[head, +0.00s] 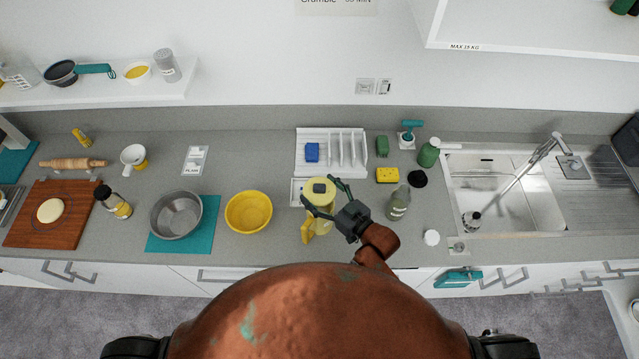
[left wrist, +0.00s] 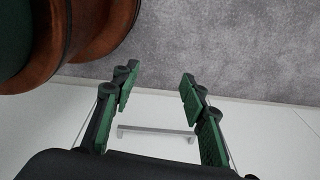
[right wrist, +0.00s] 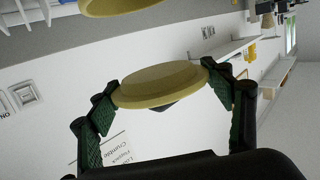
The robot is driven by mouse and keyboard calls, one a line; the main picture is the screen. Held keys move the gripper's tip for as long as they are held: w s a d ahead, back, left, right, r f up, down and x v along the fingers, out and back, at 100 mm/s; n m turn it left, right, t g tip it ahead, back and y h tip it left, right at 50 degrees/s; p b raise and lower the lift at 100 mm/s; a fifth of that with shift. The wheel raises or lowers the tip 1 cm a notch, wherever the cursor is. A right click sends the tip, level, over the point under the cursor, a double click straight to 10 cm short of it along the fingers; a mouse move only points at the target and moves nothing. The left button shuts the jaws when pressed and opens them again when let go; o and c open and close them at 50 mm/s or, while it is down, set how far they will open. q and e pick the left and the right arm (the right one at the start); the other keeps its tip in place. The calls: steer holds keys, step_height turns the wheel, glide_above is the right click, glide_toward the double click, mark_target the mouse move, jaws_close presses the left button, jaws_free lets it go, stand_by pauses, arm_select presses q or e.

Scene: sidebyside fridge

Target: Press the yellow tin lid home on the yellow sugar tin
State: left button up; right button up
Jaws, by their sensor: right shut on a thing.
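The yellow tin lid (head: 320,192), a round disc with a dark knob, is held between the fingers of my right gripper (head: 322,194). The right wrist view shows the lid (right wrist: 160,84) nearly edge-on, gripped at both sides. The yellow sugar tin (head: 323,227) shows in part below the lid in the head view, mostly hidden by lid and fingers. A yellow round edge at the top of the right wrist view (right wrist: 118,5) looks like the tin, apart from the lid. My left gripper (left wrist: 158,85) is open and empty in front of a white drawer front.
A yellow bowl (head: 248,212) stands left of the tin. A glass bottle (head: 398,203), yellow sponge (head: 387,175) and black disc (head: 418,178) lie to the right.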

mark_target(320, 197)
steer(key=shift+d, duration=0.1)
steer(key=shift+s+f, duration=0.1)
steer(key=shift+f, duration=0.5)
steer(key=shift+f+b, duration=0.9)
steer(key=shift+f, duration=0.35)
arm_select(q)
steer(key=f, duration=0.1)
steer(key=s+f+b, duration=0.1)
steer(key=f, duration=0.1)
steer(key=shift+s+f, duration=0.1)
steer(key=shift+s, duration=0.2)
arm_select(e)
step_height(320, 197, down, 2)
steer(key=shift+f, duration=0.1)
arm_select(q)
steer(key=shift+w, duration=0.4)
steer(key=shift+s, duration=0.1)
arm_select(e)
steer(key=shift+f, duration=1.15)
